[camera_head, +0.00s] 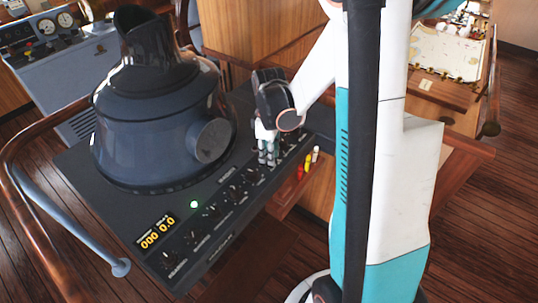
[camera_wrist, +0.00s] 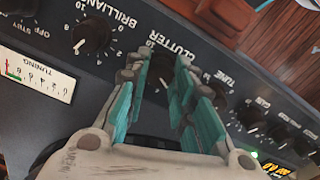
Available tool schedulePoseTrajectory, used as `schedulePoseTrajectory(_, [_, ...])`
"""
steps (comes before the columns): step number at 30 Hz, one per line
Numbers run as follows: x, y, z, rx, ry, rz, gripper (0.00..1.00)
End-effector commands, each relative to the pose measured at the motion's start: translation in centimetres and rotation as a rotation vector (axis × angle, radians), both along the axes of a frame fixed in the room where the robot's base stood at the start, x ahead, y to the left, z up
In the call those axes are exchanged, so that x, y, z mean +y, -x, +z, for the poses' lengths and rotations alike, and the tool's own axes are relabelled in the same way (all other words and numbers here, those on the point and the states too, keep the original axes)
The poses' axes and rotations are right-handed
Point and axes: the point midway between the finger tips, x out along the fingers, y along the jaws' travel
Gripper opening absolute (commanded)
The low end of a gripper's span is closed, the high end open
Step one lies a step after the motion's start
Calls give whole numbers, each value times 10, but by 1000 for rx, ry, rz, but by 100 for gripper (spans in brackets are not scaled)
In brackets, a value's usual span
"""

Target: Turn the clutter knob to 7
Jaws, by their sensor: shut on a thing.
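The clutter knob (camera_wrist: 160,70) is a dark round knob on the grey console panel (camera_wrist: 60,108), below its CLUTTER label in the wrist view. My gripper (camera_wrist: 168,72) has its teal fingers on both sides of this knob and is shut on it. The fingers cover much of the knob and its dial numbers, so I cannot tell which number it points to. In the head view my gripper (camera_head: 268,157) points down at the knob row on the console's right side, and it hides the clutter knob there.
The brilliance knob (camera_wrist: 92,35) and the tune knob (camera_wrist: 216,95) sit close on either side. A large dark radar hood (camera_head: 155,115) rises beside the knob row. A green light (camera_head: 194,204) and a yellow digital display (camera_head: 155,233) are at the console's near end. A wooden rail (camera_head: 20,150) runs at left.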

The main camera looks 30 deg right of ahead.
Motion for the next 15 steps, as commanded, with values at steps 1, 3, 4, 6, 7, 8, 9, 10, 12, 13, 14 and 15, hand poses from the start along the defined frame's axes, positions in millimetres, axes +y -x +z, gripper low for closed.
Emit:
schedulePoseTrajectory(1, [0,0,-1,-1,1,-44,0])
schedulePoseTrajectory(3, [0,0,-1,-1,0,-111,0])
schedulePoseTrajectory(4, [0,0,-1,-1,0,-139,0])
schedulePoseTrajectory(6, [0,0,-1,-1,0,-206,0])
schedulePoseTrajectory(7, [0,0,-1,-1,0,-234,0])
schedulePoseTrajectory(8, [0,0,-1,-1,0,-262,0])
schedulePoseTrajectory(9, [0,0,-1,-1,0,-301,0])
schedulePoseTrajectory(10, [0,0,-1,-1,0,-329,0])
schedulePoseTrajectory(12, [0,0,-1,-1,0,-396,0])
schedulePoseTrajectory(13, [0,0,-1,-1,0,-424,0])
schedulePoseTrajectory(14, [0,0,-1,-1,0,-452,0])
schedulePoseTrajectory(15, [0,0,-1,-1,0,-491,0])
